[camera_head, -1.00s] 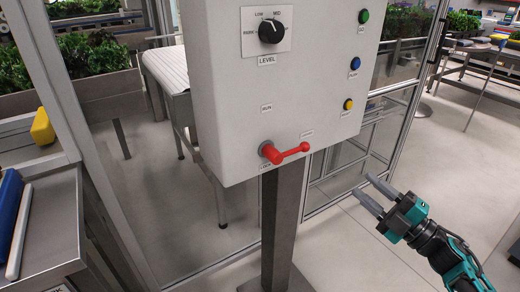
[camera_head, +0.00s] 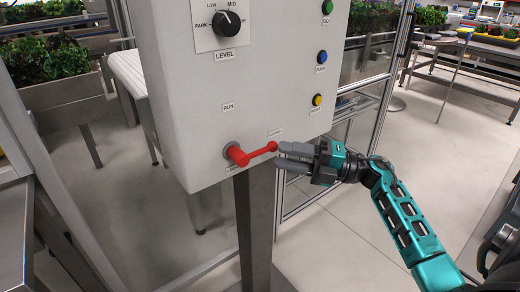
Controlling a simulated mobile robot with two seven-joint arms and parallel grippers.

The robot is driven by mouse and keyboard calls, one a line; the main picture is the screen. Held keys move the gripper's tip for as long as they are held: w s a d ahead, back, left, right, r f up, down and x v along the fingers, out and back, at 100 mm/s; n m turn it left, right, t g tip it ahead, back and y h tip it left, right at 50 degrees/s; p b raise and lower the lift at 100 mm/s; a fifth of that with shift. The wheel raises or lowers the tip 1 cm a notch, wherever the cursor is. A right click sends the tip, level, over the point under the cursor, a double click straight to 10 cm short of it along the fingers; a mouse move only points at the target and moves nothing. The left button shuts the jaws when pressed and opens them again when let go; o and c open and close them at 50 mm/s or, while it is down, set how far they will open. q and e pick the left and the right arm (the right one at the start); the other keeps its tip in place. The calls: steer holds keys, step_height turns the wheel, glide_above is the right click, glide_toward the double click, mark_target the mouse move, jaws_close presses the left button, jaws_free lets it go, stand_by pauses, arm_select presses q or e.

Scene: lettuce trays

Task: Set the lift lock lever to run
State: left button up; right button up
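The red lift lock lever (camera_head: 258,152) is on the lower front of the light grey control box. Its arm points right and slightly up from its round pivot, ending in a red knob. The RUN label (camera_head: 228,107) is above the pivot. Small labels near the knob and below the pivot are too blurred to read surely. My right gripper (camera_head: 280,155) is open, with its two grey fingertips just right of the knob. Whether they touch it I cannot tell. Nothing shows between the fingers. My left gripper is not in view.
The box (camera_head: 180,90) also carries a black LEVEL knob (camera_head: 226,23) and green, blue (camera_head: 322,57) and yellow (camera_head: 317,100) buttons. It stands on a metal post (camera_head: 254,220). Planters (camera_head: 68,105) are at the left. Open floor lies at the right.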

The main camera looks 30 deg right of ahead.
mark_target(262, 151)
steer(key=x, duration=0.6)
steer(key=shift+w+a, duration=0.1)
jaws_close()
steer(key=shift+r, duration=0.1)
stand_by(0.4)
